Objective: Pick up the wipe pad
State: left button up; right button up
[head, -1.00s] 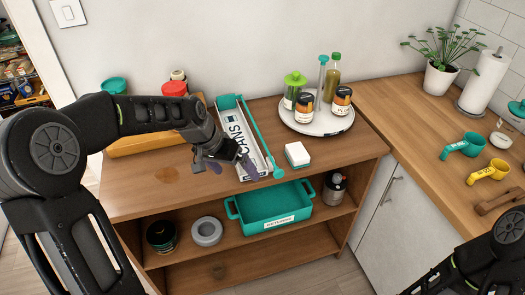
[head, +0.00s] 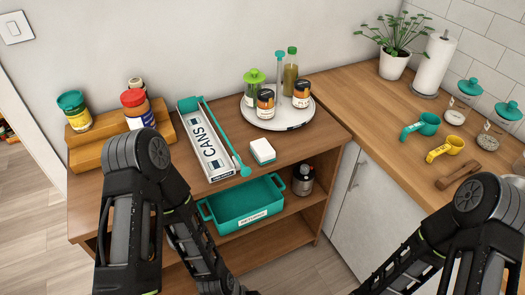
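The wipe pad appears to be the small white block with a teal lower layer (head: 262,151). It lies flat on the wooden shelf top, to the right of the long white CANS tray (head: 203,143) and in front of the round turntable. Nothing touches it. My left arm comes down in front of the shelf's left part and leaves the picture at the bottom edge, so its gripper fingers are out of view. My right arm shows at the bottom right, and its gripper is also out of view.
A teal bar (head: 224,138) lies along the CANS tray. The white turntable (head: 278,118) behind the pad holds jars and bottles. A teal bin (head: 240,206) sits on the shelf below. A stepped wooden riser (head: 88,152) holds jars at left. The shelf top right of the pad is clear.

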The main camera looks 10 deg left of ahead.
aim_at(262, 152)
jog(key=i+l, duration=0.25)
jog(key=l, duration=0.15)
jog(key=i+l, duration=0.25)
jog(key=l, duration=0.15)
jog(key=u, duration=1.9)
